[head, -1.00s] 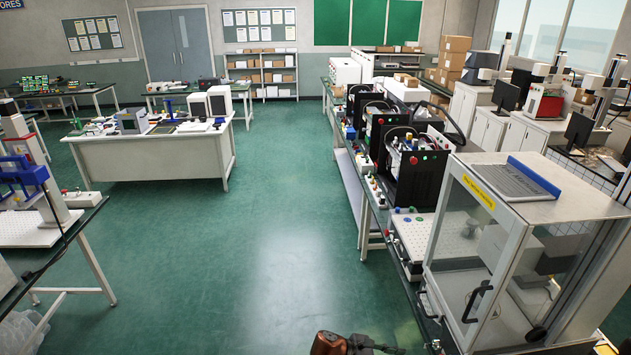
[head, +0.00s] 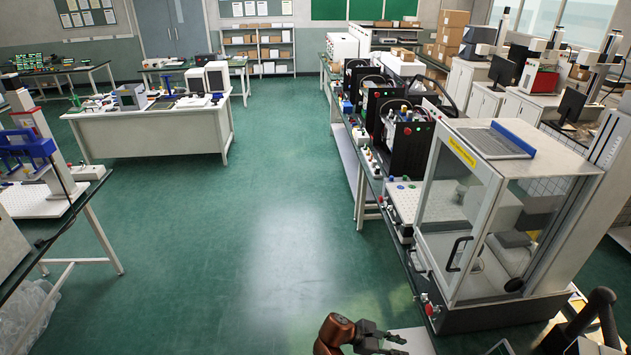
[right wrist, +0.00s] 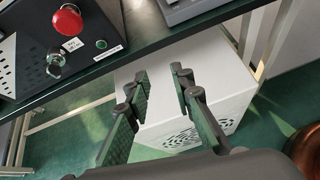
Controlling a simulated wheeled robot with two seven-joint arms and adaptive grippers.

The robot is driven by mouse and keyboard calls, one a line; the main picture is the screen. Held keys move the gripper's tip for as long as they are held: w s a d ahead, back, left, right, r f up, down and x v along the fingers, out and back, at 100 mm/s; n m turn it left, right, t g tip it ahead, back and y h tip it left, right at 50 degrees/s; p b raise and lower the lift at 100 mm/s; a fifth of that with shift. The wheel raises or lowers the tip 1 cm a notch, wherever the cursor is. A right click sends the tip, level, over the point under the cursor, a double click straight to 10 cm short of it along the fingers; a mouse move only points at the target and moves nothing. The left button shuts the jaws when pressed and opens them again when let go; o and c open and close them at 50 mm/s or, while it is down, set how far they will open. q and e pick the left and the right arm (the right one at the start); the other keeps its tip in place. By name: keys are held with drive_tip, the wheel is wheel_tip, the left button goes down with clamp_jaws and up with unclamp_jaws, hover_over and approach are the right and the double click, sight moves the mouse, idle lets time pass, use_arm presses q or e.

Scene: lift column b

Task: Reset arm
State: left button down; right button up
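My right gripper (right wrist: 155,95) fills the middle of the right wrist view. Its two dark, green-faced fingers stand apart with nothing between them. Beyond the fingers is a white box with round vents (right wrist: 195,105), under a bench. In the head view a dark gripper (head: 400,345) on a copper-coloured arm link shows at the bottom edge, its fingers apart. I take it for the right one, since a white surface lies just beyond it. My left gripper is not seen.
The bench edge (right wrist: 130,62) runs close above the right gripper, with a red button (right wrist: 66,20) on a dark box. A glazed enclosure (head: 455,215) stands on the right bench. The green floor (head: 285,220) is clear; a white table (head: 150,135) stands at left.

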drive_tip(key=s+d+f+m+y, duration=0.4)
drive_tip(key=s+f+m, duration=0.1)
drive_tip(key=s, duration=0.5)
drive_tip(key=s+d+f+m+y, duration=0.3)
drive_tip(key=s+f+m, duration=0.2)
drive_tip(key=s, duration=0.4)
drive_tip(key=s+r+m+t+y, duration=0.35)
drive_tip(key=s+r+m, duration=0.35)
drive_tip(key=s+r, duration=0.55)
drive_tip(key=s+a+f+g, duration=0.1)
drive_tip(key=s+f, duration=0.1)
drive_tip(key=f, duration=1.5)
drive_tip(key=s+f+g, duration=0.1)
drive_tip(key=s+f, duration=0.1)
drive_tip(key=f, duration=1.5)
drive_tip(key=s+f+n+b, duration=0.1)
drive_tip(key=s+f, duration=1.5)
drive_tip(key=s, duration=0.2)
drive_tip(key=shift+s+n+g+y, duration=0.3)
drive_tip(key=shift+g+y, duration=0.15)
